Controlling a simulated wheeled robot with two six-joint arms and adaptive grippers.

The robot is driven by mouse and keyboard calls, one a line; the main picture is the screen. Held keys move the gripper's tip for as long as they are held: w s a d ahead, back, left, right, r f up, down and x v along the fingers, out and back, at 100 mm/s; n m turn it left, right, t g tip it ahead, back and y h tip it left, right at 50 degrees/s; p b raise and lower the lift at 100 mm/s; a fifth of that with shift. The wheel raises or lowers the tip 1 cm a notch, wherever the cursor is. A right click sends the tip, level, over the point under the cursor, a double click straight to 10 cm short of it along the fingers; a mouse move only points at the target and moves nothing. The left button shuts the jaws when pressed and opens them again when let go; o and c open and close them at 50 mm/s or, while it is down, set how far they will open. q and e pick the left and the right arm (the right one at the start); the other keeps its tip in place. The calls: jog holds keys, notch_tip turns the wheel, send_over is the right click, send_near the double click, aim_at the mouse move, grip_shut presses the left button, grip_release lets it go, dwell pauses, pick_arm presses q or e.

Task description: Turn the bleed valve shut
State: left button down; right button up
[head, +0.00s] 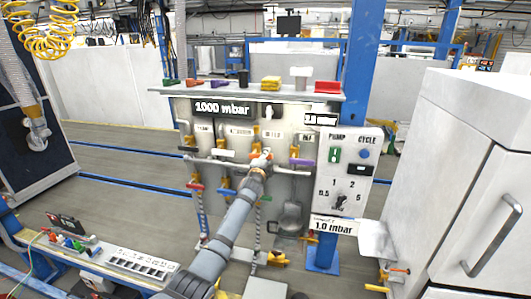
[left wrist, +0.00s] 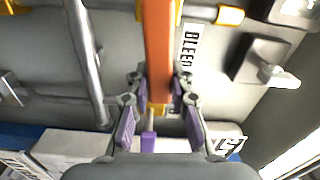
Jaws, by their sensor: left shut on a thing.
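The bleed valve is on the grey panel, with an orange lever (left wrist: 158,50) beside a "BLEED" label (left wrist: 188,45) in the left wrist view. My left gripper (left wrist: 158,128) is shut on this lever, its purple-padded fingers on either side of it. The lever runs up the picture, away from the fingers. In the head view my left arm reaches up from the bottom to the panel, and my left gripper (head: 260,160) covers most of the valve. My right gripper is not in view.
Other valves sit close by, with red (head: 196,186), blue (head: 227,192) and purple (head: 302,162) handles. A pump control box (head: 357,150) is to the right, with a white cabinet (head: 470,150) beyond it. A power strip (head: 143,264) lies at the lower left.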

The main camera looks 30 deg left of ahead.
pick_arm(q)
jog(key=shift+f+m, duration=0.45)
jog(key=shift+m, duration=0.35)
jog(key=c, duration=1.2)
grip_release()
jog(key=shift+o, duration=0.2)
jog(key=v, duration=1.2)
